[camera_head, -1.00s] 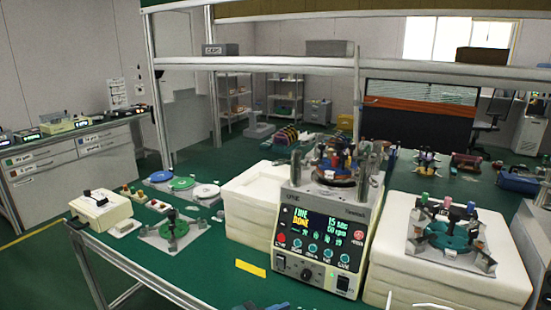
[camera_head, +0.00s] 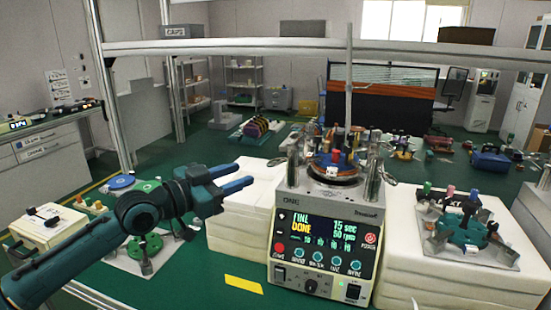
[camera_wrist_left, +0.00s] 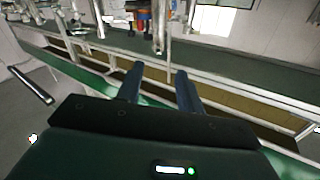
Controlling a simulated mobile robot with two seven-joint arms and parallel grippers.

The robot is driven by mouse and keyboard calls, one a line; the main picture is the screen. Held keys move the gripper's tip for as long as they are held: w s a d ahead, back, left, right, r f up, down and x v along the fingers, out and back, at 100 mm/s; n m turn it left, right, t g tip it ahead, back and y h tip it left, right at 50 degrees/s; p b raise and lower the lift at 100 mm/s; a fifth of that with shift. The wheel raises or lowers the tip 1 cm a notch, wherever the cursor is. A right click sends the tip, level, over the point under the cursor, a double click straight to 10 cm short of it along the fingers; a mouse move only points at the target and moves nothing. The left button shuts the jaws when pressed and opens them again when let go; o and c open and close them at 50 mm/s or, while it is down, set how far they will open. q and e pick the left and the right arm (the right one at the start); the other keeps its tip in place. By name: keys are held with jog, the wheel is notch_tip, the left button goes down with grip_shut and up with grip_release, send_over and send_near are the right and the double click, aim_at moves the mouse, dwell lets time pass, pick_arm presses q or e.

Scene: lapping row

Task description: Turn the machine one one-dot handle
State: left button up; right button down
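The machine (camera_head: 325,237) with a lit display reading "15 sec" and "50 rpm" stands at the middle of the bench in the head view. On its top is a round plate carrying several small handles (camera_head: 337,157), red and blue among them; their dot marks are too small to read. My left gripper (camera_head: 247,176) is open and empty, left of the machine's top and apart from it. In the left wrist view its two fingers (camera_wrist_left: 159,80) are spread with nothing between them. My right gripper is not in view.
White block stacks (camera_head: 240,213) flank the machine; the right one bears a green fixture with handles (camera_head: 465,233). A metal post rises behind the machine, and a shelf beam (camera_head: 300,50) crosses above. A yellow label (camera_head: 243,284) lies on the bench. A beige switch box (camera_head: 47,225) stands left.

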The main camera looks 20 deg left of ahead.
aim_at(280, 160)
pick_arm(q)
jog(key=p+x, duration=0.2)
jog(key=x, duration=1.1)
jog(key=shift+d, duration=0.1)
jog(key=shift+s, duration=0.1)
jog(key=shift+c, duration=0.4)
grip_shut()
